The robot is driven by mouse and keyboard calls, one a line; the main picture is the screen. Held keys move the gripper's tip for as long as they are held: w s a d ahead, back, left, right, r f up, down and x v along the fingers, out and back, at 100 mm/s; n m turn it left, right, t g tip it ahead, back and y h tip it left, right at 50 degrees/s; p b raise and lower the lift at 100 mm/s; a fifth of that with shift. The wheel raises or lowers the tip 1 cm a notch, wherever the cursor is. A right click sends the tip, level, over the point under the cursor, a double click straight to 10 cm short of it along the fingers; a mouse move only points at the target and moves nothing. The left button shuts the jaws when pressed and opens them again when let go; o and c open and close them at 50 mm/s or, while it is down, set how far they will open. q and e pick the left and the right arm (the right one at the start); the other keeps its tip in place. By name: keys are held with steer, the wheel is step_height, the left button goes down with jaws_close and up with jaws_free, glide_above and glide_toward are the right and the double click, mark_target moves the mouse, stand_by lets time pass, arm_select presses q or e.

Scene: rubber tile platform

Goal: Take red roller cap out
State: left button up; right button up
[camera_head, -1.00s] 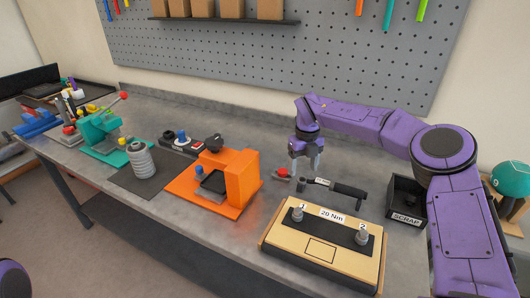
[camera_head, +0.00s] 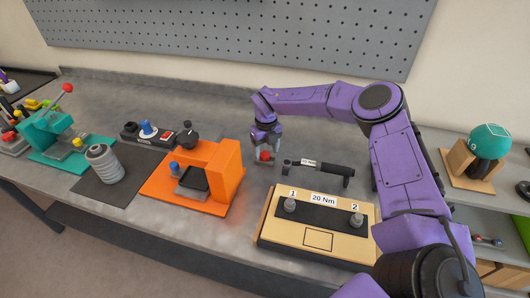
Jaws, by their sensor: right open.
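A small red piece (camera_head: 264,156), which looks like the red cap, is on the grey bench behind the wooden torque board. My right gripper (camera_head: 266,148) points down over it with open fingers close around it; I cannot tell whether they touch it. A grey ribbed roller (camera_head: 103,163) stands on a dark mat (camera_head: 125,182) at the left. My left gripper is out of view.
An orange fixture (camera_head: 222,166) stands left of my right gripper. A black-handled wrench (camera_head: 330,169) lies to its right, close by. The torque board (camera_head: 272,232) is in front. A teal press (camera_head: 45,130) is far left.

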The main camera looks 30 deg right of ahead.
steer(key=shift+w+f, duration=0.3)
steer(key=shift+f, duration=0.25)
steer(key=shift+w+f, duration=0.25)
steer(key=shift+f, duration=0.3)
steer(key=shift+s+r, duration=0.3)
steer(key=shift+s, duration=0.05)
steer(key=shift+c, duration=0.7)
steer(key=shift+s, duration=0.1)
steer(key=c, duration=1)
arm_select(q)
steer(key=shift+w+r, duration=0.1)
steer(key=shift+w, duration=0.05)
